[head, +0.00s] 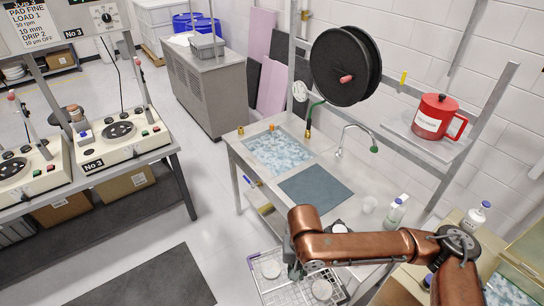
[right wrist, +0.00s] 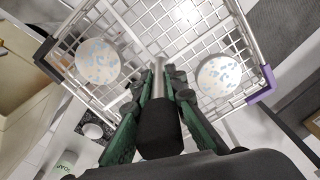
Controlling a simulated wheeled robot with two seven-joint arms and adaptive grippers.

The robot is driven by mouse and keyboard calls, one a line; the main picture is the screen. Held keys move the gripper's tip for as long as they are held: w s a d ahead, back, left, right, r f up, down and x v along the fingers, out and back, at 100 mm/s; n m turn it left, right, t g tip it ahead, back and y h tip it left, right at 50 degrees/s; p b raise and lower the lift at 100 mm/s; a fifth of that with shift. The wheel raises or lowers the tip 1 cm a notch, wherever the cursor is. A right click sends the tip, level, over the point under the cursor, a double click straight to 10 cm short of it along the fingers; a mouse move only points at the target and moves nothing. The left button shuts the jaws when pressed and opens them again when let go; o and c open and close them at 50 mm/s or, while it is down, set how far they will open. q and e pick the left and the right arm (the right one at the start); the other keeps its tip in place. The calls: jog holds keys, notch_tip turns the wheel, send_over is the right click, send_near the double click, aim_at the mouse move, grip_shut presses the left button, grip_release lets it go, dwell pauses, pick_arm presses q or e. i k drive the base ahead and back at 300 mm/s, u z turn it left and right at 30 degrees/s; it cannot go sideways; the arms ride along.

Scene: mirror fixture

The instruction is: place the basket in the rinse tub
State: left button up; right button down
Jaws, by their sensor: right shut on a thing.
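The basket (head: 272,291) is a silver wire basket with purple corner clips, at the bottom of the head view. It also shows in the right wrist view (right wrist: 190,42), holding two round discs with a pale blue pattern (right wrist: 97,62) (right wrist: 219,78). My right gripper (head: 294,268) is shut on the basket's upright metal handle, seen between its fingers in the wrist view (right wrist: 160,90). The rinse tub, which I take to be the rectangular basin of rippled water (head: 278,151) in the bench, lies beyond the basket. My left gripper is not in view.
A dark blue-grey mat (head: 315,187) lies beside the water basin. A gooseneck tap (head: 345,140) and a hose reel (head: 345,66) stand behind. White bottles (head: 396,211) (head: 474,217) are on the right. Another water-filled basin (head: 508,293) shows at the lower right corner.

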aim_at(281, 168)
jog(key=u, duration=0.3)
jog(key=i, duration=2.55)
jog(key=u, duration=0.15)
